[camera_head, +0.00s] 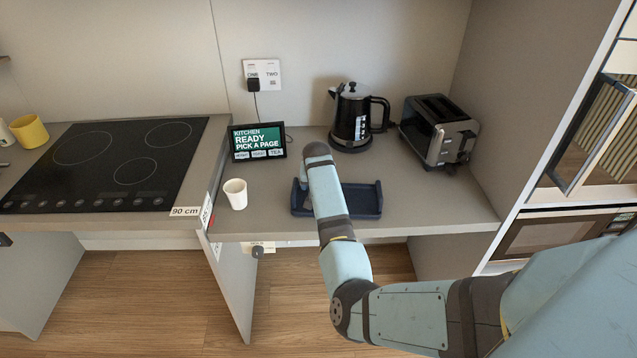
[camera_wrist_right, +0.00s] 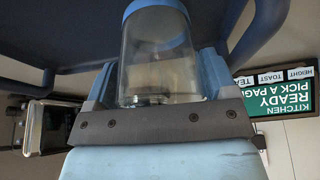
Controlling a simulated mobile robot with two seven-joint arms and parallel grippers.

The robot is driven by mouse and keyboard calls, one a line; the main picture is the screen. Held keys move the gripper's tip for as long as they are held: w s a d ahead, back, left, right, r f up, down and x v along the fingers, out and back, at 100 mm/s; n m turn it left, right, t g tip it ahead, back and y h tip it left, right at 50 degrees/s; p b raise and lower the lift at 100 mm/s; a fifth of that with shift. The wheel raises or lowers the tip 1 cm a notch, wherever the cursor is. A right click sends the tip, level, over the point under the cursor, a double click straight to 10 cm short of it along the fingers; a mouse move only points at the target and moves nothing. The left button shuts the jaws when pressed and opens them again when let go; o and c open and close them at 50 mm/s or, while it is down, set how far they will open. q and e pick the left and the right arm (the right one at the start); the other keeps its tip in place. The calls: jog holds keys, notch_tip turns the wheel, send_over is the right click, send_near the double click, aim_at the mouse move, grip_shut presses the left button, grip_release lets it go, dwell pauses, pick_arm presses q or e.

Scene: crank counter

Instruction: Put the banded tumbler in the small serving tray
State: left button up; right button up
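The banded tumbler (camera_wrist_right: 158,60) is clear with a blue band and shows in the right wrist view between the fingers of my right gripper (camera_wrist_right: 158,85). Both fingers lie against its sides. In the head view my right forearm hides the tumbler and most of the gripper. The small serving tray (camera_head: 367,201) is dark blue with raised ends and lies on the counter, partly behind my forearm. Its dark rim (camera_wrist_right: 30,77) also shows behind the tumbler in the wrist view. I cannot tell whether the tumbler touches the tray floor. My left gripper is not in view.
A white cup (camera_head: 235,194) stands left of the tray. A tablet screen (camera_head: 258,141), a black kettle (camera_head: 351,118) and a toaster (camera_head: 438,130) stand behind. A cooktop (camera_head: 115,165) with a yellow mug (camera_head: 30,132) is at left. Clear counter lies right of the tray.

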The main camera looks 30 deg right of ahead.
jog(key=shift+o, duration=1.1)
jog(key=shift+r, duration=0.1)
jog(key=shift+r, duration=0.2)
jog(key=v, duration=1.2)
jog(key=shift+f, duration=0.1)
